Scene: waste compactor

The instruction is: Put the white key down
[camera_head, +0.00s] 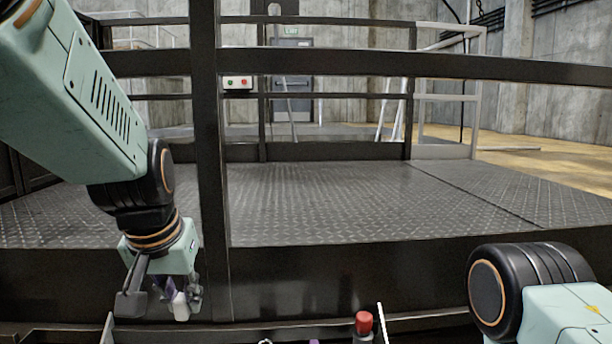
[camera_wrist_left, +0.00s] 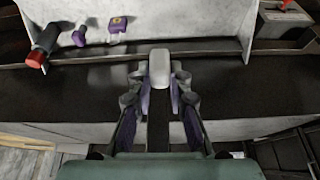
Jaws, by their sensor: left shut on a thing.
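My left gripper (camera_head: 165,300) hangs down at the lower left of the head view. It is shut on the white key (camera_head: 180,306), a small pale rounded block. In the left wrist view the white key (camera_wrist_left: 159,66) sticks out between the fingertips of my left gripper (camera_wrist_left: 159,92), which have purple pads. The key is over or near a dark ledge; I cannot tell whether it touches anything. The part between the fingers is hidden. My right arm shows at the lower right of the head view, but its gripper is out of frame.
A white panel (camera_wrist_left: 185,18) lies ahead of the key. At its left are a black cylinder with a red end (camera_wrist_left: 42,48) and two purple pieces (camera_wrist_left: 80,36). A red-topped cylinder (camera_head: 364,324) shows at the bottom. Black railings (camera_head: 400,64) cross beyond the ledge.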

